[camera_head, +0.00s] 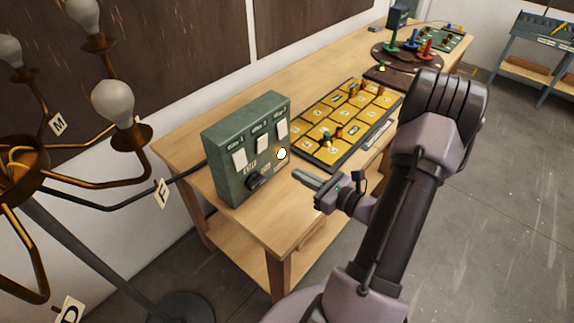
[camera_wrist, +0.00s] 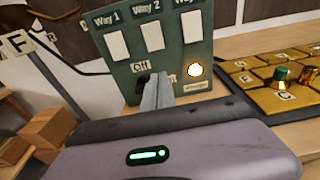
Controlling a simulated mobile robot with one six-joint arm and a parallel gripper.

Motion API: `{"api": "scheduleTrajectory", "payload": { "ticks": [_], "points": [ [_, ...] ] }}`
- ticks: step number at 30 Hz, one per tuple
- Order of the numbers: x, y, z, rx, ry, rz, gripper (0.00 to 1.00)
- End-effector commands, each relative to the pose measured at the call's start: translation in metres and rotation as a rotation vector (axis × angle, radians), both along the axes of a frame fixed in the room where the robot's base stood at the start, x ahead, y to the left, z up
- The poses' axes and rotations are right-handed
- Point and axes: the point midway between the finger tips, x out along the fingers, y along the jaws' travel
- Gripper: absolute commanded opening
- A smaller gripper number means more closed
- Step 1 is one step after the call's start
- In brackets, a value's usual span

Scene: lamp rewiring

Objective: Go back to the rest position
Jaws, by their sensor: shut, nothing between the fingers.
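My gripper (camera_head: 307,180) is shut and empty. It is in the air in front of the green switch box (camera_head: 226,164), to the right of the black knob on the box's lower front. In the wrist view the shut fingers (camera_wrist: 157,92) point at the lower front of the green box (camera_wrist: 172,45) and partly hide the area beside the "Off" label (camera_wrist: 141,66). I cannot tell from this view how far the fingertips are from the box. A round lamp (camera_wrist: 194,70) on the box front looks bright white.
The box stands on a wooden workbench (camera_head: 180,140). A yellow compartment tray (camera_head: 313,133) lies right of it, with a round dark stand (camera_head: 408,52) farther back. A brass lamp with several bulbs (camera_head: 113,101) and hanging letter tags stands at the left. Grey floor (camera_head: 500,200) is open at the right.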

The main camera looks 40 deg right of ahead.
Motion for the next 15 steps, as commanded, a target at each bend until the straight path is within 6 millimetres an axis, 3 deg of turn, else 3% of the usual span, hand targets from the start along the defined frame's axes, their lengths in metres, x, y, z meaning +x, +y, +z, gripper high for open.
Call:
{"api": "scheduleTrajectory", "payload": {
  "ticks": [6,15],
  "points": [
    [-0.023,-0.002,-0.003,0.001,0.000,-0.001,0.00],
    [-0.025,-0.002,-0.003,0.000,0.000,0.000,0.00]
  ]
}}
